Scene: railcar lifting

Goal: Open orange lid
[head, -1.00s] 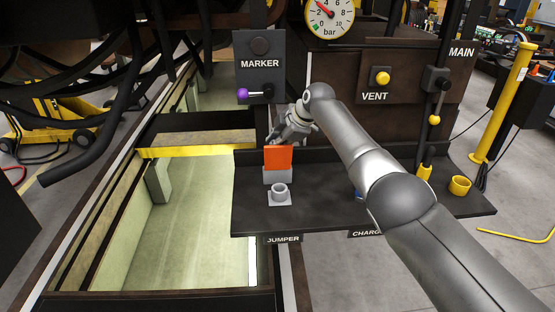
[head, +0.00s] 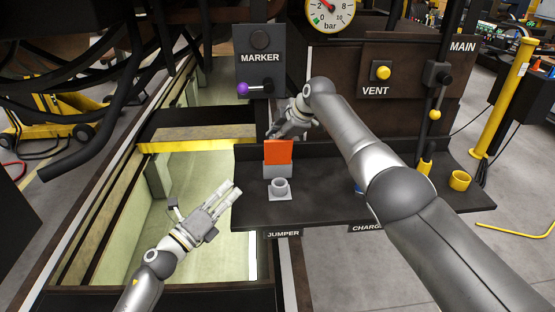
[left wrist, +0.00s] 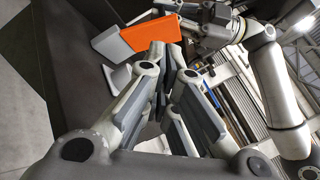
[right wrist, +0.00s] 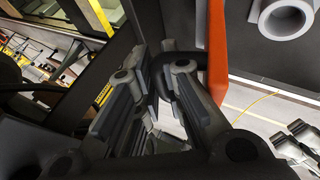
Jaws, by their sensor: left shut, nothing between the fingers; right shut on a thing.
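The orange lid (head: 278,152) stands upright at the back of a small grey box (head: 278,172) on the dark shelf. It also shows in the left wrist view (left wrist: 143,40) and, edge-on, in the right wrist view (right wrist: 216,50). My right gripper (head: 275,132) is behind the lid's upper edge, shut on a dark curved piece (right wrist: 178,58) beside the lid; what that piece belongs to is unclear. My left gripper (head: 234,189) is shut and empty, to the left of the box and the grey socket and apart from the lid.
A grey round socket (head: 280,188) stands in front of the box, above the JUMPER label (head: 283,234). The MARKER panel (head: 260,60) with a purple-knobbed lever (head: 243,88) is behind. An open pit (head: 190,240) lies left.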

